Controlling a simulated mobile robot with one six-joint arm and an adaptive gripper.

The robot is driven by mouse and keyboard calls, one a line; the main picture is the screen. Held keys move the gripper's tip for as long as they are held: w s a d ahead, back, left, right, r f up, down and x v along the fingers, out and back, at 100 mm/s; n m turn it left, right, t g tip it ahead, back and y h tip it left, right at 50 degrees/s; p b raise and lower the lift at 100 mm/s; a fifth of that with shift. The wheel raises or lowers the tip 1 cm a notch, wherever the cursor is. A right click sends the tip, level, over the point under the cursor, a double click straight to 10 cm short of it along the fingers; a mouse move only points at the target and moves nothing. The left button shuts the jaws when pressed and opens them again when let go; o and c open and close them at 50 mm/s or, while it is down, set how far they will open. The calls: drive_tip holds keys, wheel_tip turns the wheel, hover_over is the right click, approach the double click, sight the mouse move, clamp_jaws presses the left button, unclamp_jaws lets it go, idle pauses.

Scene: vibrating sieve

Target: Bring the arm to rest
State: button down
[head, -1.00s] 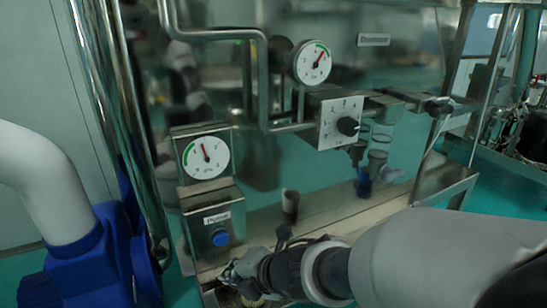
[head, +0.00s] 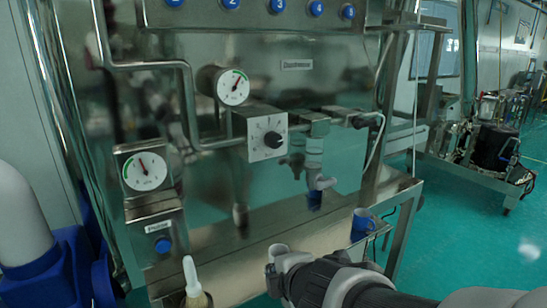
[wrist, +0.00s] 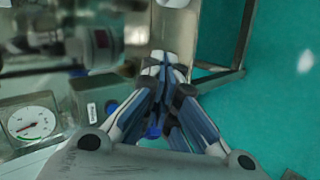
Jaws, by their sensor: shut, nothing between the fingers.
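My gripper (head: 277,265) is in the lower middle of the head view, in front of the steel machine's lower ledge. In the wrist view my gripper (wrist: 163,65) has its blue-grey fingers drawn together, with nothing seen held between the tips. My grey arm comes in from the lower right of the head view. A brush (head: 192,280) with a pale handle stands at the bottom edge, left of the gripper and apart from it; its lower part is cut off.
The steel machine carries a lower gauge (head: 144,171), an upper gauge (head: 233,87), a knob box (head: 267,134) and a blue button (head: 163,245). A blue cup (head: 362,225) is at the ledge's right end. Green floor (head: 470,225) lies open to the right.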

drive_tip(key=s+d+r+m+g+h, duration=0.1)
drive_tip(key=s+d+m+h, duration=0.25)
drive_tip(key=d+m, duration=0.3)
drive_tip(key=s+d+r+m+h, duration=0.1)
drive_tip(key=s+d+m+h, duration=0.1)
drive_tip(key=s+d+m, duration=0.4)
drive_tip(key=s+f+m+g+y, duration=0.2)
drive_tip(key=s+m+g, duration=0.2)
drive_tip(key=s+m, duration=0.5)
drive_tip(key=s, duration=0.3)
drive_tip(key=shift+s+d+f+b, duration=0.25)
drive_tip(key=shift+s+d+b, duration=0.1)
drive_tip(key=shift+b, duration=0.05)
drive_tip(key=shift+d, duration=0.1)
idle(1.4)
